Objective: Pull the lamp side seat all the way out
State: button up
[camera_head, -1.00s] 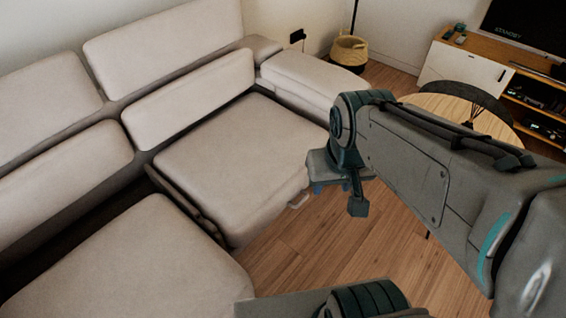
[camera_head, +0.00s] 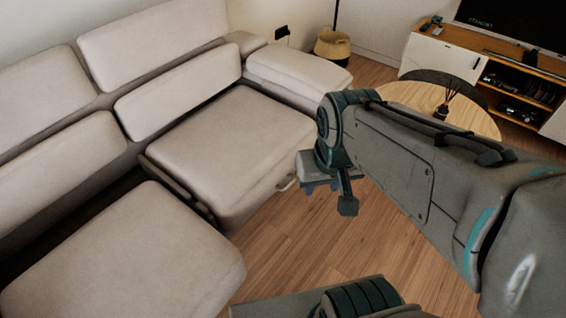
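The lamp side seat (camera_head: 225,150) is a beige cushion section in the middle of the sofa, on the side toward the lamp pole (camera_head: 336,14). Its back edge lies close below the backrest, with no wide gap visible. A small pale pull handle (camera_head: 286,184) shows low at its front right edge. My gripper (camera_head: 335,195) is just right of this handle, over the floor, and looks apart from it. The gripper points down and my wrist partly hides it, so its opening is unclear.
The other seat (camera_head: 130,255) stands further forward at the lower left, with a dark gap behind it. A round wooden table (camera_head: 400,98) is behind my arm. A basket (camera_head: 332,46) and media cabinet (camera_head: 440,58) stand at the back. Wood floor (camera_head: 290,245) before the seat is clear.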

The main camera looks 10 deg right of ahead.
aim_at(231, 154)
jog(key=z, duration=0.6)
jog(key=i, duration=1.2)
jog(key=u, duration=0.25)
